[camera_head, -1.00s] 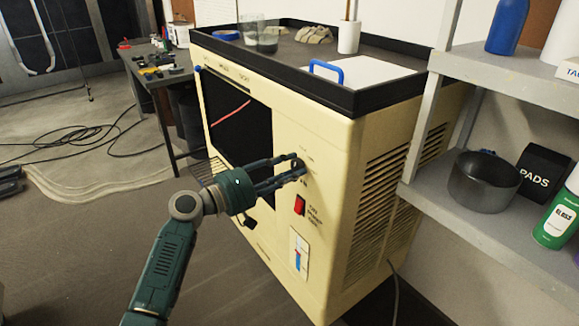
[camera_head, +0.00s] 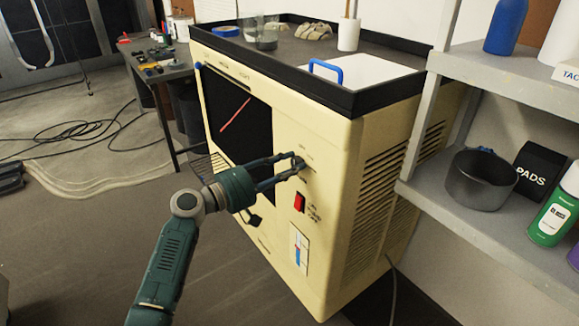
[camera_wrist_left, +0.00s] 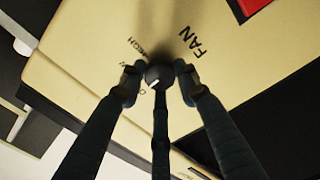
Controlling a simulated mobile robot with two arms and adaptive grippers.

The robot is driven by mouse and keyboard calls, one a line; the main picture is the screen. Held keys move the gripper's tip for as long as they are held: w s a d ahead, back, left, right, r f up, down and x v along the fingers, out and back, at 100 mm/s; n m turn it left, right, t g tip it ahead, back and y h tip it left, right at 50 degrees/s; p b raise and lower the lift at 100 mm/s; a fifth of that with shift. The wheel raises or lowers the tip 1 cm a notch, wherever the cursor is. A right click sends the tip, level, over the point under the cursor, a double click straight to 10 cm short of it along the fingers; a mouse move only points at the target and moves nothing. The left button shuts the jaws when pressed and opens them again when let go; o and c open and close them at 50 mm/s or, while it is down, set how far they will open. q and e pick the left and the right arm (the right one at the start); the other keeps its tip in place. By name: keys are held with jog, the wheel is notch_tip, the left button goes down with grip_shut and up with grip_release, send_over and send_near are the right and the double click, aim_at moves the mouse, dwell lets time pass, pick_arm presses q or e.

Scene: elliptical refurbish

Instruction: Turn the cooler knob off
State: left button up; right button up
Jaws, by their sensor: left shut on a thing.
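The cooler (camera_head: 345,130) is a large cream box with a dark front opening and side vents. Its knob (camera_wrist_left: 158,74) is small, round and dark, with a white mark toward the lower left in the wrist view. My left gripper (camera_head: 297,164) reaches from the left to the front panel, above a red switch (camera_head: 299,202). In the wrist view, its fingers (camera_wrist_left: 158,80) are shut on the knob from both sides, with a third finger below. "FAN" is printed beside the knob; other lettering is partly hidden. The head view hardly shows the knob behind the fingers. My right gripper is not in view.
A grey shelf (camera_head: 425,188) with a pot (camera_head: 480,183) and bottles stands close on the right. A black tray (camera_head: 330,88) with items tops the cooler. A cluttered table (camera_head: 155,72) stands behind at left. Cables lie on the floor, which is open at front left.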

pick_arm(q)
jog(key=shift+w+a+r, duration=0.25)
jog(key=shift+a+r, duration=0.05)
jog(key=shift+r, duration=0.05)
jog(key=o, duration=0.9)
jog(key=shift+o, duration=1.2)
jog(key=shift+f, duration=0.2)
jog(key=v, duration=1.2)
